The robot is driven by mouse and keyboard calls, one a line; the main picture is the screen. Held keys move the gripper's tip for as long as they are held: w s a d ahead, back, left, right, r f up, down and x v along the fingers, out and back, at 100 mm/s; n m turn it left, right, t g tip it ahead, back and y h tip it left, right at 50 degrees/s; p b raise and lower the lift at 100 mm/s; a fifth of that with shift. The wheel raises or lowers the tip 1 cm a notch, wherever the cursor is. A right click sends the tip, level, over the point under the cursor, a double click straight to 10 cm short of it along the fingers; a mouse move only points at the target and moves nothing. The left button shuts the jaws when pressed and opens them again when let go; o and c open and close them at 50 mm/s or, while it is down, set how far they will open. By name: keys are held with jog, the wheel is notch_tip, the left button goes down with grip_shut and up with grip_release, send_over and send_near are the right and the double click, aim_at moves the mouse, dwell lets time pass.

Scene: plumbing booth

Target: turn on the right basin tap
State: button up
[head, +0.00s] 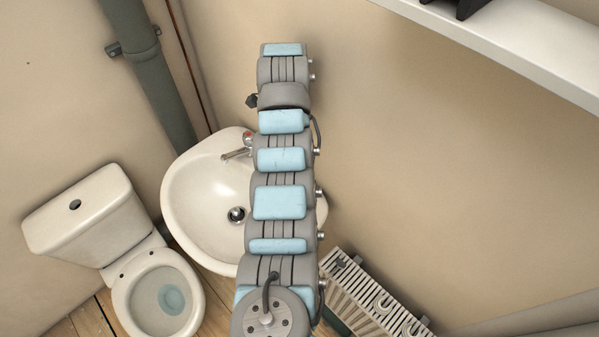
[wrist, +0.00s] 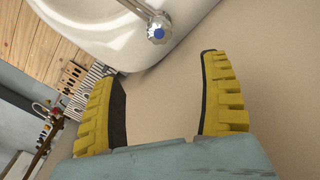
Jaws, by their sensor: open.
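The white basin (head: 195,195) stands against the wall, its right part hidden behind my arm in the head view. A chrome tap with a red mark (head: 246,140) is at its back edge, left of my arm. In the wrist view, a chrome tap with a blue-centred round handle (wrist: 158,31) stands at the edge of the basin (wrist: 95,28). My gripper (wrist: 158,68) is open and empty, with its yellow padded fingers spread. The blue-marked tap lies ahead of the gap between the fingertips, apart from both. The head view does not show the gripper or this tap.
A toilet (head: 100,215) stands left of the basin. A grey pipe (head: 155,85) runs down the wall behind. A radiator (head: 365,300) is at the lower right, and a white shelf (head: 520,45) juts out at the upper right. The wall between the fingers is bare.

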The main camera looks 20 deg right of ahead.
notch_tip(320, 180, down, 15)
jog(key=shift+s+r, duration=0.1)
jog(key=shift+f+b, duration=0.35)
jog(key=shift+f, duration=0.85)
jog(key=shift+c, duration=0.4)
jog(key=c, duration=1.1)
